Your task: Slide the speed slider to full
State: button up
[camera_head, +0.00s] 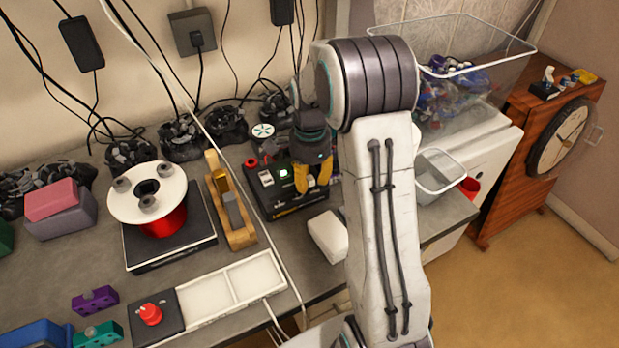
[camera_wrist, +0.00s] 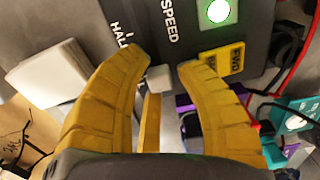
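The black control box (camera_head: 262,197) stands on the bench in the head view, with a lit green button (camera_head: 283,173). In the wrist view the box's panel (camera_wrist: 180,50) fills the top, with the words SPEED and HALF and the lit button (camera_wrist: 217,11). A small pale slider knob (camera_wrist: 159,78) sits between the tips of my gripper (camera_wrist: 164,62). My gripper's yellow fingers are apart, one on each side of the knob. A narrow gap shows on the right; contact on the left is unclear. In the head view my gripper (camera_head: 318,178) is over the box's right part.
A wooden stand (camera_head: 240,238) is left of the box, and a black scale (camera_head: 170,250) with a red reel (camera_head: 165,222) is beyond it. A white block (camera_head: 328,236) lies in front of the box. Cables hang behind. A clear bin (camera_head: 440,172) is to the right.

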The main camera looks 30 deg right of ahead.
aim_at(310, 178)
notch_tip(310, 178, up, 12)
dwell(0.8)
dwell(0.5)
